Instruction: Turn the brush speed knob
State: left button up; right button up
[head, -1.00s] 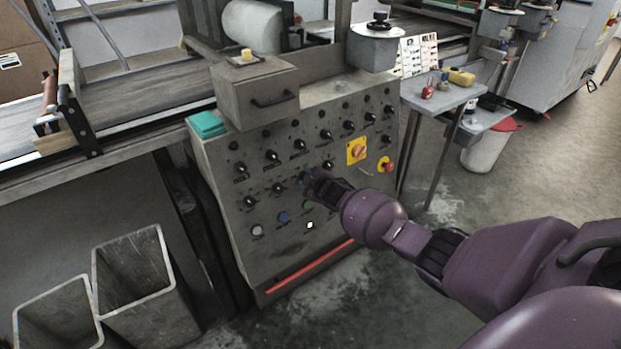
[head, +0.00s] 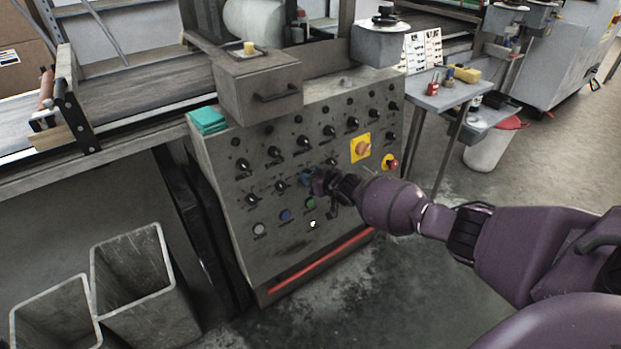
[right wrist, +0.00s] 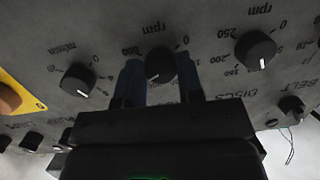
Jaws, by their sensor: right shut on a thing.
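The sloped grey control panel (head: 300,240) shows in the head view with rows of black knobs. My right gripper (head: 308,179) is at the panel's lower knob row. In the right wrist view its two bluish fingers (right wrist: 160,84) stand on both sides of a black knob (right wrist: 160,64), shut on it. This knob has a white pointer line and an rpm scale around it. The lettering appears upside down, and I cannot read a brush label on it. In the head view the gripper hides this knob. My left gripper is not in view.
Neighbouring knobs stand close on both sides, one to the left (right wrist: 80,79) and one to the right (right wrist: 255,49) in the wrist view. A yellow plate with a rotary switch (head: 361,147) and a red button (head: 390,163) are nearby. Grey bins (head: 140,285) stand on the floor.

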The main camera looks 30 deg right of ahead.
pick_arm(q)
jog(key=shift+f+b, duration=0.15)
jog(key=shift+b, duration=0.15)
pick_arm(e)
jog(key=shift+f+m, duration=0.15)
jog(key=shift+m, duration=0.65)
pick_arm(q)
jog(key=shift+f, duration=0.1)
pick_arm(e)
jog(key=shift+y, duration=0.3)
jog(key=o, duration=0.9)
jog(key=shift+s+r, duration=0.1)
jog(key=shift+r, duration=0.1)
pick_arm(q)
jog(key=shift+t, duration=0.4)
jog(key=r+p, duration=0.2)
jog(key=p, duration=0.1)
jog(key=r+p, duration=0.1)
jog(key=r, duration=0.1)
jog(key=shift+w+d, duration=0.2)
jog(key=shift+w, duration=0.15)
pick_arm(e)
jog(key=v, duration=1)
jog(key=shift+s, duration=0.3)
